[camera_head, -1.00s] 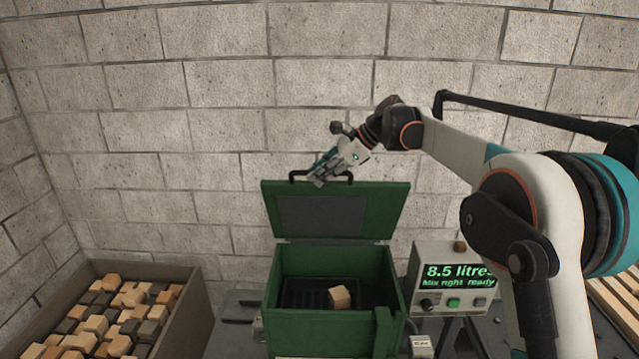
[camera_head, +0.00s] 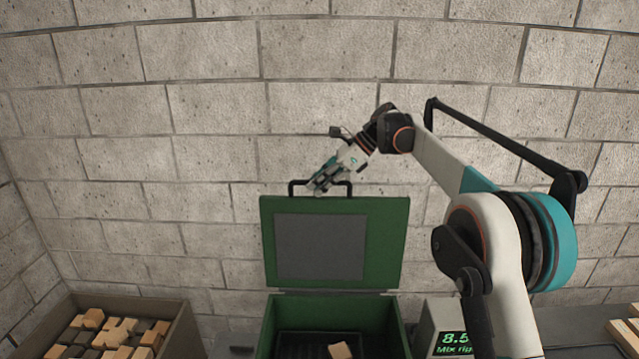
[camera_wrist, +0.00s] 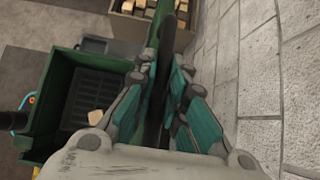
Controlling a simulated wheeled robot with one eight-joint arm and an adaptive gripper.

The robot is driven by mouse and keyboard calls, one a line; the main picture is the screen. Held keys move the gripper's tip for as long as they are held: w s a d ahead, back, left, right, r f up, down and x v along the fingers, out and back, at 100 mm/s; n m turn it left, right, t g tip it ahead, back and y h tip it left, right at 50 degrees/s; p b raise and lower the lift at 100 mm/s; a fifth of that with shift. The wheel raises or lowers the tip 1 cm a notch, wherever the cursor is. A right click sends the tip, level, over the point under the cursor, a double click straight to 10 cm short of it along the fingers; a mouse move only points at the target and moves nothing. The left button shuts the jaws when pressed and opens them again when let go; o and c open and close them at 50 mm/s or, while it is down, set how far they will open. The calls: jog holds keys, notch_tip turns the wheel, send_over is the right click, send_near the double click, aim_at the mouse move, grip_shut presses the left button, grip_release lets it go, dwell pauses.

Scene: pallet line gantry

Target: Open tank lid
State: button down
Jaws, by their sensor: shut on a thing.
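The green tank (camera_head: 268,325) stands with its lid (camera_head: 385,240) raised upright behind the opening, a grey panel on its inner face. A black bar handle (camera_head: 296,188) runs along the lid's top edge. My gripper (camera_head: 318,187) is at the handle's middle and shut on it. In the wrist view my gripper's fingers (camera_wrist: 168,85) close around the dark handle, with the lid edge-on beside them. The tank's open inside (camera_wrist: 98,95) shows a dark grate and a light wooden block (camera_wrist: 95,117). The exact finger contact is partly hidden.
A bin (camera_head: 180,335) of light and dark blocks stands at the left. A display box (camera_head: 427,318) with green text is right of the tank. A block wall (camera_head: 200,120) is close behind the lid. Slatted wood (camera_head: 622,330) lies far right.

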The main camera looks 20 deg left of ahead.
jog(key=shift+r, duration=0.1)
jog(key=c, duration=1.6)
grip_release()
jog(key=shift+s, duration=0.1)
jog(key=v, duration=1.2)
